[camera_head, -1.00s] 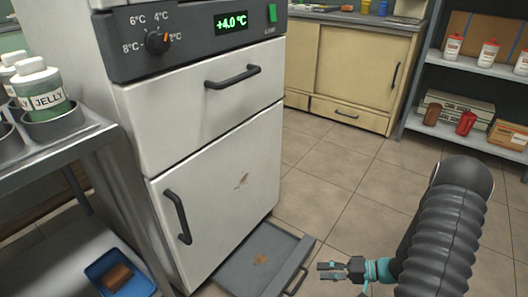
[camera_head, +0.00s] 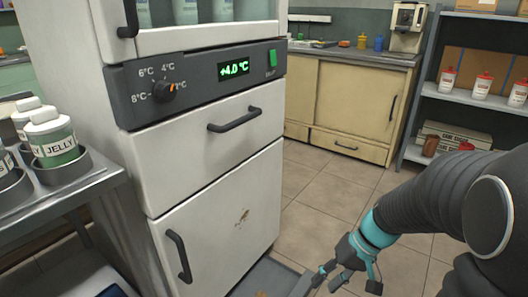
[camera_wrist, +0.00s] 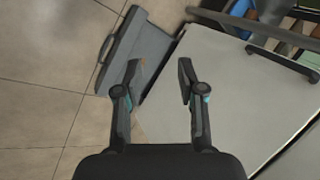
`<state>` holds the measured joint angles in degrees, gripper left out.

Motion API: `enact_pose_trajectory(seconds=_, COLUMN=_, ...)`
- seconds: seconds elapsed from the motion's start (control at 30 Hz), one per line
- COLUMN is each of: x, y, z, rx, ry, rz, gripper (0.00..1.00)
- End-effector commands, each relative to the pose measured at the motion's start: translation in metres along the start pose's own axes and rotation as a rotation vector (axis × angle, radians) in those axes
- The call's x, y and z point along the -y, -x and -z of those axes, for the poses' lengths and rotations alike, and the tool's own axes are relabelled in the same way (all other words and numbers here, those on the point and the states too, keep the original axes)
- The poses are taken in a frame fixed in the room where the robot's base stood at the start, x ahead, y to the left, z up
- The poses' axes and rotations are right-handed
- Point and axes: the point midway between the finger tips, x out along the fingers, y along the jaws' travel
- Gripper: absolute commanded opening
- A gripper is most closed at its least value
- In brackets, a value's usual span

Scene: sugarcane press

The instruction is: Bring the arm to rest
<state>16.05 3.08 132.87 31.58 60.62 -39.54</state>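My gripper (camera_head: 326,275) is low at the bottom centre of the head view, in front of the white fridge-like cabinet (camera_head: 222,225) and near the grey floor tray. In the wrist view my gripper (camera_wrist: 158,78) has its two dark fingers spread apart with nothing between them. The wrist view looks down past the fingers at the grey tray (camera_wrist: 140,55) and a pale cabinet surface (camera_wrist: 230,90). My arm reaches in from the right side of the head view. The fingers look clear of the cabinet, but the exact gap is hard to tell.
The cabinet has a drawer handle (camera_head: 234,119), a door handle (camera_head: 179,255) and a temperature dial (camera_head: 164,91). A metal cart (camera_head: 75,190) with a jelly jar (camera_head: 52,140) stands left. A shelf (camera_head: 470,100) stands back right. Tiled floor (camera_head: 325,190) is open between.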

Motion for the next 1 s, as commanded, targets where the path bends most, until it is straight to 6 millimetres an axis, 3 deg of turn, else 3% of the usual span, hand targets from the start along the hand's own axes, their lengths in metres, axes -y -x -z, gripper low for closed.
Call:
enact_pose_trajectory(seconds=0.2, x=0.028, y=0.039, z=-0.026, rx=-0.077, ry=0.032, rz=-0.170, gripper=0.39)
enact_pose_trajectory(seconds=0.7, x=0.069, y=0.117, z=-0.084, rx=-0.394, ry=0.066, rz=-0.465, gripper=0.39)
enact_pose_trajectory(seconds=1.0, x=0.076, y=0.139, z=-0.100, rx=-0.521, ry=0.067, rz=-0.521, gripper=0.39)
